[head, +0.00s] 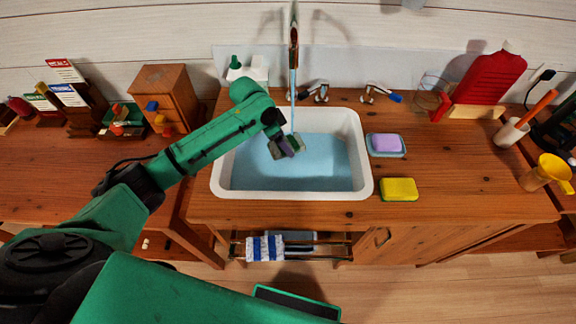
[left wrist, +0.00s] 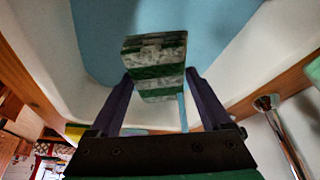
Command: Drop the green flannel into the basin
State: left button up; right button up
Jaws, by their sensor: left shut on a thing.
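The green flannel (left wrist: 155,62), a folded block with green and pale grey stripes, is held between the two fingers of my left gripper (left wrist: 155,95) in the left wrist view. In the head view my left gripper (head: 286,146) is above the white basin (head: 366,160), inside its rim outline, with the flannel (head: 275,150) small and partly hidden at its tip. Blue water fills the basin below. The basin (left wrist: 222,80) also shows behind the flannel in the left wrist view. My right gripper is not in view.
A tall tap (head: 293,40) stands behind the basin, with a thin blue stream below its spout. A purple soap on a dish (head: 386,145) and a yellow sponge (head: 398,189) lie right of the basin. A small wooden cabinet (head: 169,98) stands at the left. The right front counter is clear.

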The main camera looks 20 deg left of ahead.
pick_arm(q)
jog(key=o, duration=1.2)
jog(key=shift+c, duration=0.2)
jog(key=shift+r, duration=0.1)
jog(key=shift+a+r, duration=0.15)
jog(key=shift+r, duration=0.15)
jog(key=b+v, duration=0.1)
jog(key=v, duration=1.3)
jog(key=shift+s, duration=0.15)
jog(key=shift+f, duration=0.1)
